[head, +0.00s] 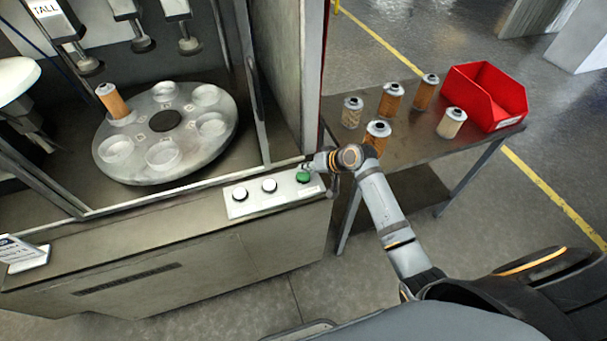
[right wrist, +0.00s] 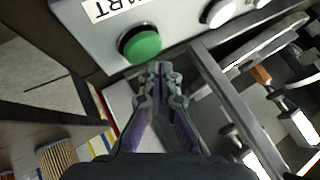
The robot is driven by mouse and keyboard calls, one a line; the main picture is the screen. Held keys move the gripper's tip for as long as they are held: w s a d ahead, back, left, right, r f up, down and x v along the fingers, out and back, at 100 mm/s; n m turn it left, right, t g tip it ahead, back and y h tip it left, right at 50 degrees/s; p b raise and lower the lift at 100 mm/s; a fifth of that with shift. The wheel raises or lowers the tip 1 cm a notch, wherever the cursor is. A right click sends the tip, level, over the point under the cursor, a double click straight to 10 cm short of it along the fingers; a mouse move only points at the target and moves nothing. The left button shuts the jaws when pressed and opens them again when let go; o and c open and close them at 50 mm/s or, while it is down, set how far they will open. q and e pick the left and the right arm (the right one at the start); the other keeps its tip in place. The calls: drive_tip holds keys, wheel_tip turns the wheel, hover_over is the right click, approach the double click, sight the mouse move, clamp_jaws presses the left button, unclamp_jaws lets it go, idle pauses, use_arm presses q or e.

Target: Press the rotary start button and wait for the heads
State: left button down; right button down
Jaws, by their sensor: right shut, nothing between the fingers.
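The green start button (head: 303,177) is at the right end of a pale panel (head: 247,208) on the machine's front ledge. In the right wrist view the green button (right wrist: 141,43) sits just beyond my right gripper's fingertips (right wrist: 160,72), below lettering that ends in "ART". My right gripper (head: 306,167) is shut and empty, right by the button; I cannot tell whether it touches it. The rotary plate (head: 164,182) inside the machine has several round seats, and one orange cartridge (head: 113,101) stands in a seat at its left. Several heads (head: 142,44) hang above the plate. My left gripper is not in view.
Two white buttons (head: 269,186) (head: 239,194) are on the same panel. A dark side table (head: 411,150) at right holds several cartridges (head: 391,99) and a red bin (head: 484,94). A machine frame post stands left of my right gripper. A small sign (head: 22,253) stands at far left.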

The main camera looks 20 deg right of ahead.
sight(306, 176)
drive_tip(key=shift+f, duration=0.15)
idle(0.4)
drive_tip(key=shift+f, duration=0.3)
drive_tip(key=shift+f, duration=0.6)
idle(0.6)
drive_tip(key=shift+r, duration=0.1)
drive_tip(key=shift+r+p, duration=0.9)
drive_tip(key=shift+r, duration=0.1)
wheel_tip(306, 176, up, 5)
drive_tip(key=p, duration=0.5)
